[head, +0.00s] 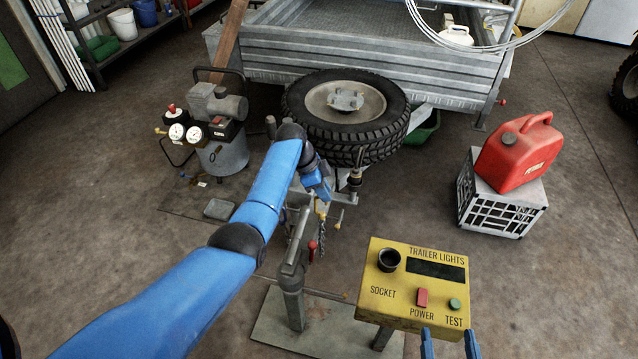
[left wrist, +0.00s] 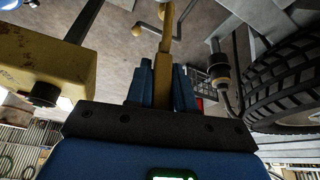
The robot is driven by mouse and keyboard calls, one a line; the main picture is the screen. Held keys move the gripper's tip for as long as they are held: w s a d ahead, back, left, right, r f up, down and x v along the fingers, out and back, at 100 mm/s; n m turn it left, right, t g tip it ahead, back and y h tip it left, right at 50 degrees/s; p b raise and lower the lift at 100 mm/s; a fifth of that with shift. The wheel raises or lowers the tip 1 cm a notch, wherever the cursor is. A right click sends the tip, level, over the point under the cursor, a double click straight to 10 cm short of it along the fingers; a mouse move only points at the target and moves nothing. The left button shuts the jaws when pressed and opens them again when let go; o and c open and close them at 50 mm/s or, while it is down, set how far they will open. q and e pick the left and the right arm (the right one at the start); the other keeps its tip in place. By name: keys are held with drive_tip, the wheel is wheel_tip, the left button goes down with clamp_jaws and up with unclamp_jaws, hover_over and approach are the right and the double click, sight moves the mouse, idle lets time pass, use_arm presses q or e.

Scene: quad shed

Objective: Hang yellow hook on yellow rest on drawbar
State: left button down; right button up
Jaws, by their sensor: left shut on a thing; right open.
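My left gripper (head: 320,190) is over the drawbar (head: 299,240), in front of the trailer's spare wheel. In the left wrist view its blue fingers (left wrist: 163,88) are shut on the yellow hook (left wrist: 163,65), a slim yellow bar that reaches up the picture from between them. In the head view only a small yellow bit of the hook (head: 322,211) shows below the gripper. I cannot make out the yellow rest for certain; the arm and gripper cover part of the drawbar. My right gripper (head: 450,346) is open and empty at the bottom edge, in front of the yellow test box.
The yellow trailer lights box (head: 412,285) stands on a post right of the drawbar. The spare wheel (head: 345,112) is just behind the gripper. A compressor (head: 212,130) is at left, a red can (head: 518,155) on a crate (head: 497,205) at right.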

use_arm(q)
drive_tip(key=shift+s+f+b, duration=0.1)
drive_tip(key=shift+f+b, duration=0.7)
drive_tip(key=shift+f, duration=0.85)
drive_tip(key=shift+d+f, duration=0.1)
drive_tip(key=d+f+b, duration=0.2)
drive_tip(key=d+b, duration=0.3)
drive_tip(key=d, duration=0.1)
drive_tip(key=shift+w+f, duration=0.15)
drive_tip(key=shift+w, duration=0.05)
drive_tip(key=shift+a+f+b, duration=0.1)
drive_tip(key=shift+f+b, duration=1.8)
drive_tip(key=shift+f, duration=0.1)
idle(0.8)
drive_tip(key=shift+c, duration=2.1)
unclamp_jaws()
